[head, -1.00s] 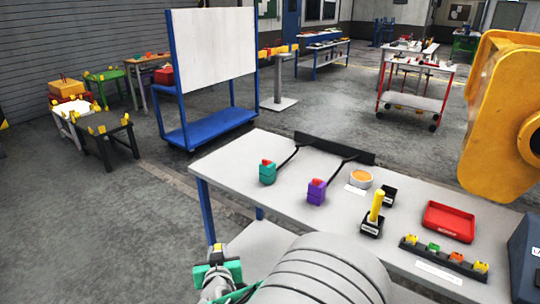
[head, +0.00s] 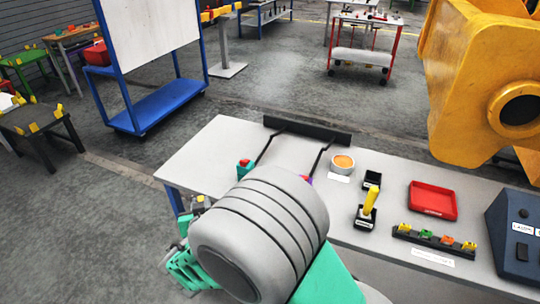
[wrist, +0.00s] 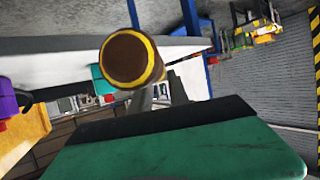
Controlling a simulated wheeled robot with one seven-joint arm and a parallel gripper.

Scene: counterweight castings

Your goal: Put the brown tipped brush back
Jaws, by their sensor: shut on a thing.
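The brown tipped brush (wrist: 130,58) shows in the wrist view as a round brown end with a yellow rim, facing the camera. My gripper (wrist: 162,95) is shut on it. In the head view my gripper (head: 197,206) is low at the left, beside the bench's front left edge and partly hidden by my arm. A small yellow piece of the brush shows there. On the bench (head: 200,158), a yellow-handled brush (head: 370,202) stands in a black labelled holder (head: 365,219). A second small black holder (head: 372,179) behind it looks empty.
A bowl with orange contents (head: 343,162), a red tray (head: 432,200), a rack of small coloured pieces (head: 435,240) and a dark blue console (head: 515,235) stand on the bench. A big yellow casting (head: 480,85) overhangs the right. My arm hides the teal and purple blocks partly.

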